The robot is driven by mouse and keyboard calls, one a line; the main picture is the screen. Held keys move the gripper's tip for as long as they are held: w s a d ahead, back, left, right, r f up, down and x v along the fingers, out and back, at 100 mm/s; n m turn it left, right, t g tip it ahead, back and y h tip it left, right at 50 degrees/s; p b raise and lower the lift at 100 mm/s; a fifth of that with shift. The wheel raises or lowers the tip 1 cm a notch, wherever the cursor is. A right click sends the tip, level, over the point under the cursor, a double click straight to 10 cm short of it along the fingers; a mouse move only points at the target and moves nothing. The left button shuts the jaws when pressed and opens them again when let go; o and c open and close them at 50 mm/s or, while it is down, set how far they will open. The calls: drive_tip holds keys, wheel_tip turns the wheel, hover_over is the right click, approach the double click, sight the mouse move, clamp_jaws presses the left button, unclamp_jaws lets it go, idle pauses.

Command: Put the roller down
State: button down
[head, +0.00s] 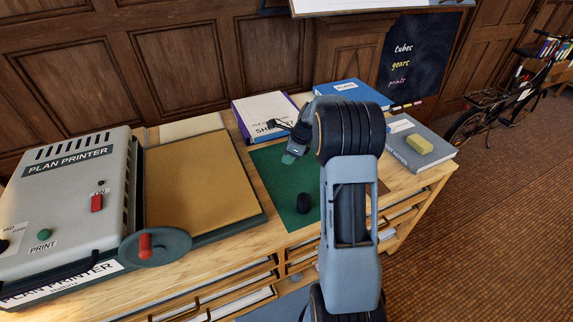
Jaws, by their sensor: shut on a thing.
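A grey plan printer (70,190) with a red-handled crank and a tan board (195,180) fill the left. A white-and-purple binder (262,112) and blue book (350,93) lie behind. At right a yellow sponge (419,145) rests on a grey book (398,150).

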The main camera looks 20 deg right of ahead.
sight(286, 170)
drive_tip(key=shift+s+d+x, duration=0.1)
drive_tip(key=shift+d+x, duration=0.05)
drive_tip(key=shift+x, duration=0.8)
drive_tip(key=shift+s+d+x, duration=0.15)
drive_tip(key=shift+x, duration=0.85)
drive_tip(key=shift+f, duration=0.3)
drive_tip(key=c, duration=1)
unclamp_jaws()
drive_tip(key=shift+r, duration=0.1)
drive_tip(key=v, duration=1.1)
drive_tip(key=s+a+r+n+h, duration=0.2)
drive_tip(key=s+a+r+n, duration=0.4)
drive_tip(key=s+a+n, duration=0.55)
drive_tip(key=s+n, duration=0.3)
drive_tip(key=s+a+f+n+h, duration=0.1)
drive_tip(key=s+a+n, duration=0.1)
drive_tip(key=s+n, duration=0.2)
drive_tip(key=s+a+n, duration=0.1)
drive_tip(key=s+n, duration=0.3)
drive_tip(key=n, duration=0.2)
drive_tip(key=shift+s+a+f+h+p, duration=0.15)
drive_tip(key=shift+s+a+h+p, duration=0.05)
drive_tip(key=shift+h+p, duration=0.2)
